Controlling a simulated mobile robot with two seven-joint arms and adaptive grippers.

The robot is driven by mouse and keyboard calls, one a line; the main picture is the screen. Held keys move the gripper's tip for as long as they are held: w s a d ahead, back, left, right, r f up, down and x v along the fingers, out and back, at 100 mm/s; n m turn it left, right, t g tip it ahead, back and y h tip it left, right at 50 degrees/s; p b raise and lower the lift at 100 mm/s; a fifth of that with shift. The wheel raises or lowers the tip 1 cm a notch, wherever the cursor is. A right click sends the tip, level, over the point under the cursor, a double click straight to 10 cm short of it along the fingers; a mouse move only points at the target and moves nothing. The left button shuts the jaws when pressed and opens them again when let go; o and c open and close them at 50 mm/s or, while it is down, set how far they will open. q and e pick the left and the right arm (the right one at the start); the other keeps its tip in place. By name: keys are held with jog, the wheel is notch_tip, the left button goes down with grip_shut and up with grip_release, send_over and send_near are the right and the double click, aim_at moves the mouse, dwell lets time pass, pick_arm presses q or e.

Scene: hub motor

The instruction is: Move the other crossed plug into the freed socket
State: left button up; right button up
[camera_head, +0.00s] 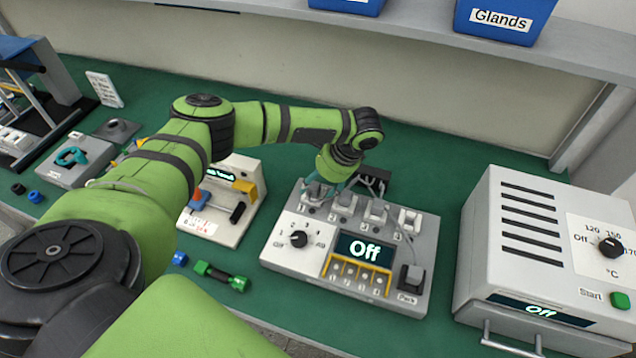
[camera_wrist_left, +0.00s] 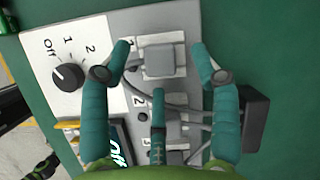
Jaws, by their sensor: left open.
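The grey and white test unit (camera_head: 300,262) stands on the green bench with a row of numbered sockets along its back edge. My left gripper (camera_head: 322,188) is over socket 1 at the row's left end. In the left wrist view its teal fingers (camera_wrist_left: 162,58) are open, spread around the grey plug (camera_wrist_left: 159,62) in socket 1; contact cannot be told. More grey plugs (camera_head: 345,202) (camera_head: 376,212) stand along the row, with cables behind. Which plugs are crossed cannot be told. My right gripper is not in view.
The unit's display (camera_head: 364,249) reads Off. A black block (camera_head: 373,178) with cables stands behind the sockets. A white oven (camera_head: 540,245) is at the right. A small tester (camera_head: 228,200) and a green-black part (camera_head: 222,276) lie to the left. Bare bench separates unit and oven.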

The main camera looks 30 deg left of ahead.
pick_arm(q)
jog(key=v, duration=1.1)
jog(key=shift+r, duration=0.15)
